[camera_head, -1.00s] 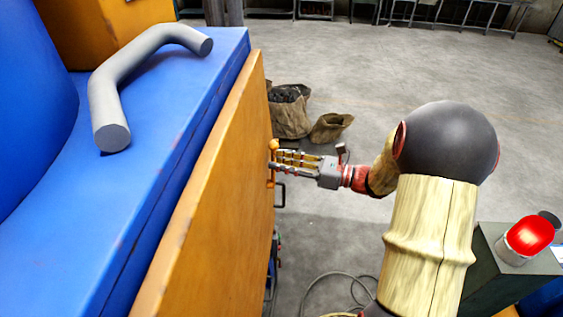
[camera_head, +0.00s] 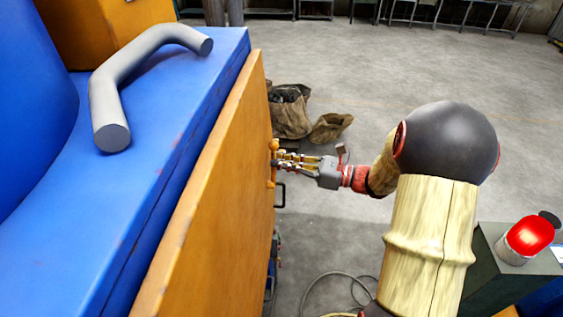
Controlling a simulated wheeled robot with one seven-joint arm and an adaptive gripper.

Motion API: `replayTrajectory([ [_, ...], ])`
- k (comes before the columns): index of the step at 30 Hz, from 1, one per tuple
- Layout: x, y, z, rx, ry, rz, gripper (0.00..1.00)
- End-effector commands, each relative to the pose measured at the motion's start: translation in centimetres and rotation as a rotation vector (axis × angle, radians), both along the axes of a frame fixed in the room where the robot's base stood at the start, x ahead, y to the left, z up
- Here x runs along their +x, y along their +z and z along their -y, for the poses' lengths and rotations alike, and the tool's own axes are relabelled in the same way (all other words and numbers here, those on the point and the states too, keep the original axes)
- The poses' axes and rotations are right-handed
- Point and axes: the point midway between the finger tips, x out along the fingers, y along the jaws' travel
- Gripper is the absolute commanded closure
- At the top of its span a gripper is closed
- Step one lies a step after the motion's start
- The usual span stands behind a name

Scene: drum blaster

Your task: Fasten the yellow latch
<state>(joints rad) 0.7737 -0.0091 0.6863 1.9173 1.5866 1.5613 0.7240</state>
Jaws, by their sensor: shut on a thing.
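The yellow latch (camera_head: 272,163) is a small orange-yellow piece on the right face of the orange door panel (camera_head: 222,200), near its far end. My gripper (camera_head: 281,160) reaches in from the right, and its fingertips are at the latch. The fingers are closed on the latch, with the grey palm just to the right. The fingertips partly cover the latch, so its exact position is hard to make out.
A blue machine body (camera_head: 170,120) with a bent grey pipe handle (camera_head: 118,78) lies left of the panel. Sacks (camera_head: 290,115) stand on the floor beyond. A red button (camera_head: 530,236) on a dark box is at the lower right. A cable (camera_head: 330,290) lies on the floor.

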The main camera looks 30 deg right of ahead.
Motion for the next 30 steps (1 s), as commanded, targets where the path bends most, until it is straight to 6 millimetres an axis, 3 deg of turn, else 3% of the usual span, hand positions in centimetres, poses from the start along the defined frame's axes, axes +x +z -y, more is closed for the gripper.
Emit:
replayTrajectory([
  [14,0.4,0.2,0.3,0.037,0.000,-0.055,1.00],
  [30,3.1,-0.8,2.1,0.263,0.000,-0.391,1.00],
])
